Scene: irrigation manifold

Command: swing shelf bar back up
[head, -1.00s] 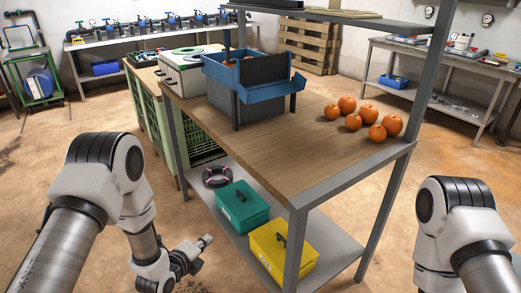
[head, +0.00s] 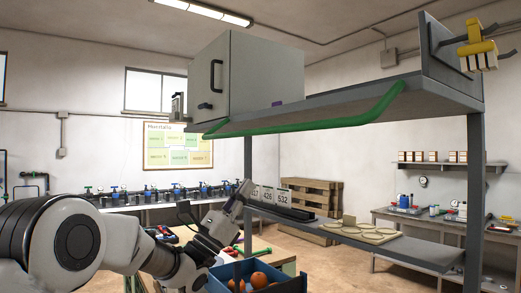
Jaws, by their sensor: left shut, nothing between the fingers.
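The green shelf bar (head: 320,125) runs along the front of the high grey shelf (head: 290,112). Its long middle part hangs a little below the shelf's front edge, and its ends bend back toward the shelf. My left gripper (head: 243,188) is raised below the left part of the bar, shut and empty, pointing up and to the right. In the picture there is a clear gap between its fingertips and the bar.
A grey cabinet (head: 250,75) stands on the high shelf; a yellow clamp-like item (head: 477,48) hangs at its right end. Below are a lower shelf (head: 420,250) with round discs, number plates (head: 270,196), and a blue bin (head: 290,285) holding oranges.

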